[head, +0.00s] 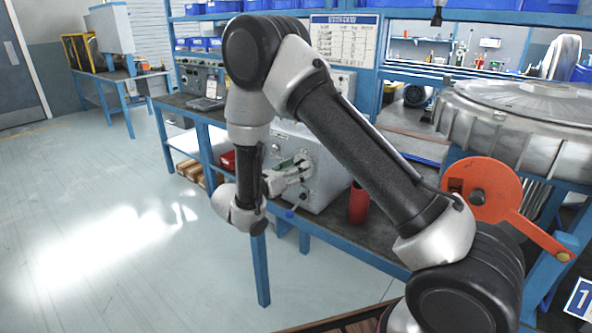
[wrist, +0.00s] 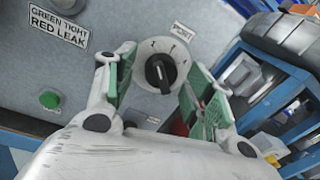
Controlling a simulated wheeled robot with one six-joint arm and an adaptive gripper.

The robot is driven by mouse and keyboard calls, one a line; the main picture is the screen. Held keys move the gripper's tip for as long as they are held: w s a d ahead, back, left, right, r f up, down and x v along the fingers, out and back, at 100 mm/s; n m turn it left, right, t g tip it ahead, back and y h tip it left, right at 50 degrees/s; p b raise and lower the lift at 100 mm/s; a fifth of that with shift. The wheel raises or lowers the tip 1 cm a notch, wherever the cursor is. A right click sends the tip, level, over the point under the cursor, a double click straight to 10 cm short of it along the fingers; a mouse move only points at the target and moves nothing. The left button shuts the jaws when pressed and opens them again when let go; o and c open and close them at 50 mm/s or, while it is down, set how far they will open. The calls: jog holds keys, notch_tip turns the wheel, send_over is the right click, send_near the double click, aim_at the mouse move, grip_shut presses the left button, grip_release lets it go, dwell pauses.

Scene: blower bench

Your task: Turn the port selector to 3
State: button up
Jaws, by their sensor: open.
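The port selector is a black knob (wrist: 160,73) on a pale round dial (wrist: 147,60) with tick marks, under a PORT label (wrist: 180,33). The dial's numbers are too small to read. My gripper (wrist: 158,85) is open, with one green-padded finger on each side of the knob and a visible gap to it. In the head view my gripper (head: 292,172) is at the front face of the grey box (head: 325,185) on the bench, and my arm hides much of the box.
A green button (wrist: 49,100) and a "GREEN TIGHT RED LEAK" sign (wrist: 58,28) are on the panel left of the dial. A red cylinder (head: 358,203) stands on the bench right of the box. A large metal housing (head: 510,130) and an orange lever (head: 490,192) are at right. The floor at left is clear.

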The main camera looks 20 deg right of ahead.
jog(key=shift+d, duration=0.1)
jog(key=shift+c, duration=0.2)
jog(key=c, duration=1)
jog(key=shift+m, duration=0.4)
jog(key=m, duration=0.8)
jog(key=m+y, duration=0.1)
jog(key=m, duration=0.7)
jog(key=shift+r+t, duration=0.2)
jog(key=shift+t, duration=0.1)
jog(key=shift+m, duration=0.3)
